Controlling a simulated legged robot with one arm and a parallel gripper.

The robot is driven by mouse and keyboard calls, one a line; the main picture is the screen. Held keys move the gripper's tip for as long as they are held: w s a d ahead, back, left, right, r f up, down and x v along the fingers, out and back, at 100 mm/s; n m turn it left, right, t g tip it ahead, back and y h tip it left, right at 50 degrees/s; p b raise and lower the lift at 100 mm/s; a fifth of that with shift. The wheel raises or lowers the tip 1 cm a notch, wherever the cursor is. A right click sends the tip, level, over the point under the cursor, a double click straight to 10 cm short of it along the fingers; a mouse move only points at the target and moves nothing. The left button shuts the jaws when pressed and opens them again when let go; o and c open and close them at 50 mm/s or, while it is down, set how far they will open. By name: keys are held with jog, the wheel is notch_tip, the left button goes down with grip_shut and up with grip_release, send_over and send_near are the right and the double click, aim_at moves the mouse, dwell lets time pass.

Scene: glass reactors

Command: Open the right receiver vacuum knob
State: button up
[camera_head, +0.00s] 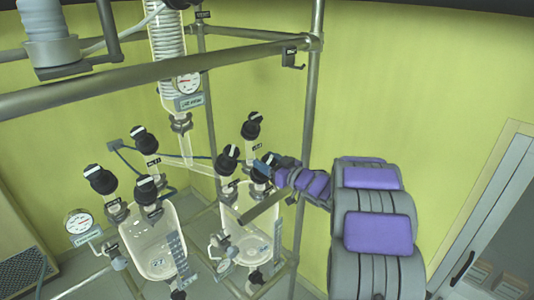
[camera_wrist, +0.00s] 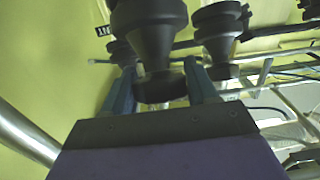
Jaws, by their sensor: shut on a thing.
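The right glass receiver (camera_head: 250,236) stands in the metal frame, with several black knobs on its top. My gripper (camera_head: 263,168) reaches in from the right. In the wrist view, its two blue fingers (camera_wrist: 162,88) are closed on either side of a dark, waisted knob (camera_wrist: 151,35). In the head view this appears to be the front right knob (camera_head: 266,158) of the right receiver, partly hidden by the gripper. Two more knobs of that receiver stand beside it, one at the left (camera_head: 228,157) and one at the back (camera_head: 251,125).
The left receiver (camera_head: 151,240) carries several similar knobs and a gauge (camera_head: 77,222) beside it. A metal upright (camera_head: 309,110) stands close to my arm, and a horizontal bar (camera_head: 150,73) crosses above. Another knob (camera_wrist: 221,38) is near the right finger.

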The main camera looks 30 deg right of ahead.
jog(key=shift+n+g+y+p, duration=1.3)
jog(key=shift+n+y+p, duration=0.6)
jog(key=shift+n, duration=0.5)
jog(key=o, duration=1)
jog(key=shift+d, duration=0.15)
jog(key=shift+c, duration=0.2)
jog(key=b+v, duration=0.2)
jog(key=v, duration=1.5)
jog(key=shift+d, duration=0.35)
jog(key=shift+f, duration=0.15)
